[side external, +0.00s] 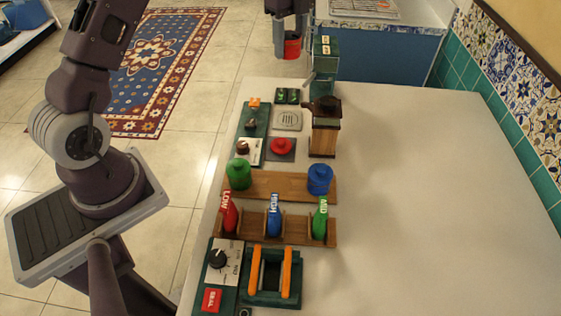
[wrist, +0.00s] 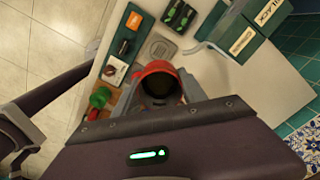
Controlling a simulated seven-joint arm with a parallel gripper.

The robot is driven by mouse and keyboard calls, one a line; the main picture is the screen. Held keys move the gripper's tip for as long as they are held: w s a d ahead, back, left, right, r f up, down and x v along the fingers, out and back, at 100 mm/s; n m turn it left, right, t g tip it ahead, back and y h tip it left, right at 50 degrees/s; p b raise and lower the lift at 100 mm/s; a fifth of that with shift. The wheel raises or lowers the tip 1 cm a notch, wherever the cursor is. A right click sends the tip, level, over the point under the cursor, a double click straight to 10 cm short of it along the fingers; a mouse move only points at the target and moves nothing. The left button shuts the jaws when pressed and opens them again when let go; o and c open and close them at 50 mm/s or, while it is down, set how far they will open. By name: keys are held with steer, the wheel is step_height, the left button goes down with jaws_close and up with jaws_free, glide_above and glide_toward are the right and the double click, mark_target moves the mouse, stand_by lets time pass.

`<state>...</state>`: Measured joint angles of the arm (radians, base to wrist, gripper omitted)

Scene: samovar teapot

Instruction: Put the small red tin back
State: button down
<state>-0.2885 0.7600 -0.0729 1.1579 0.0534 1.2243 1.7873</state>
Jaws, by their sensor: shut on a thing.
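The small red tin (side external: 292,48) is held in my gripper (side external: 291,40) at the top of the side view, high near the far end of the counter. In the wrist view the red tin (wrist: 157,69) shows its round rim and dark inside at the jaws. A wooden rack (side external: 279,185) holds a green tin (side external: 238,174) at its left and a blue tin (side external: 319,179) at its right. The rack's middle is bare. A red knobbed piece (side external: 281,146) sits on the counter behind the rack.
A dark grinder with a wooden base (side external: 323,138) and a green dispenser (side external: 326,62) stand at the far side. A nearer rack holds red (side external: 229,215), blue (side external: 274,217) and green (side external: 320,219) labelled pieces. An orange-handled box (side external: 270,278) is nearest. The counter's right (side external: 430,190) is clear.

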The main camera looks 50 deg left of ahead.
step_height(320, 180, up, 2)
steer(key=s+d, duration=0.6)
steer(key=d, duration=0.3)
glide_above(279, 185)
step_height(279, 185, down, 22)
steer(key=shift+f, duration=0.45)
steer(key=c, duration=0.6)
jaws_free()
steer(key=shift+f, duration=0.1)
steer(key=shift+c, duration=0.2)
